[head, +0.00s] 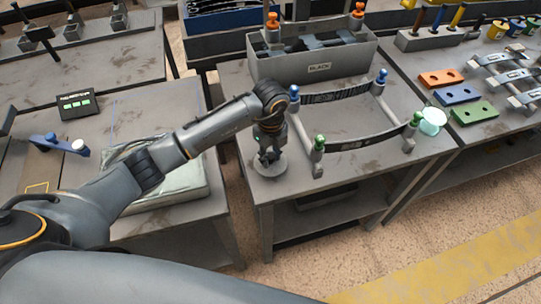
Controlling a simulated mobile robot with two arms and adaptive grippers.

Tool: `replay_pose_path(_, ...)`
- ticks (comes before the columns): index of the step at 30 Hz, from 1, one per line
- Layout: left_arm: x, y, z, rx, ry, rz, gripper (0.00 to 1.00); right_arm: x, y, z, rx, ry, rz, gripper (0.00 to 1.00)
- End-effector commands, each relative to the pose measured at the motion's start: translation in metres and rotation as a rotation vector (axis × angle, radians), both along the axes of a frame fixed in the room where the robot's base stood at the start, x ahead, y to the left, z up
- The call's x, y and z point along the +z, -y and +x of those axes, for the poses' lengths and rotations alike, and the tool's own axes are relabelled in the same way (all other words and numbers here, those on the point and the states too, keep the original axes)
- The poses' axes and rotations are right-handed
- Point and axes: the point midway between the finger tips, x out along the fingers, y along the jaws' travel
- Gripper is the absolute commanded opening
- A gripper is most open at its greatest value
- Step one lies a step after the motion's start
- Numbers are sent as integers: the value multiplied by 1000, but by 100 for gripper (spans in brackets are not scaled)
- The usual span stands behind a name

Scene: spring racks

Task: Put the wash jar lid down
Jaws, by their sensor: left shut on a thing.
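My left gripper (269,158) points down at the front left corner of the middle table (300,190). It is shut on the wash jar lid (271,169), a round pale grey disc. The lid looks level and is on or just above the tabletop; I cannot tell whether it touches. The gripper partly covers the lid's top. A pale cyan round jar (432,121), apparently the wash jar, stands at the table's right edge. My right gripper is not in view.
A rack with dark curved springs (345,138) and blue and green knobs stands just right of the gripper. A grey bin labelled BLACK (318,68) is behind it. Orange, blue and green blocks (458,94) lie on the right table. The left table holds a pale tray (180,192).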

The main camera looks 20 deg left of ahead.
Motion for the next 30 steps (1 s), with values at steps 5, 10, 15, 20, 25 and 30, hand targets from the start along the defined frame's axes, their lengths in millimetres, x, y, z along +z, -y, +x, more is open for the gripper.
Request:
replay_pose_path(5, -13, 0, 0, 0, 1, 1, 0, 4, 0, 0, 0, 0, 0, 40)
replay_pose_path(10, -13, 0, 0, -1, 1, 0, 0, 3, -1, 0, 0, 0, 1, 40)
replay_pose_path(15, -17, 0, 0, -1, 1, 0, 30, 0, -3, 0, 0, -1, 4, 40)
replay_pose_path(20, -16, 0, 0, -1, 1, 1, 51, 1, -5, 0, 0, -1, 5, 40)
replay_pose_path(25, -16, 0, 0, -1, 1, 1, 51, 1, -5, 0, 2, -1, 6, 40)
replay_pose_path(30, -10, 0, 1, -1, 2, 0, 51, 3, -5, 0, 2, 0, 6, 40)
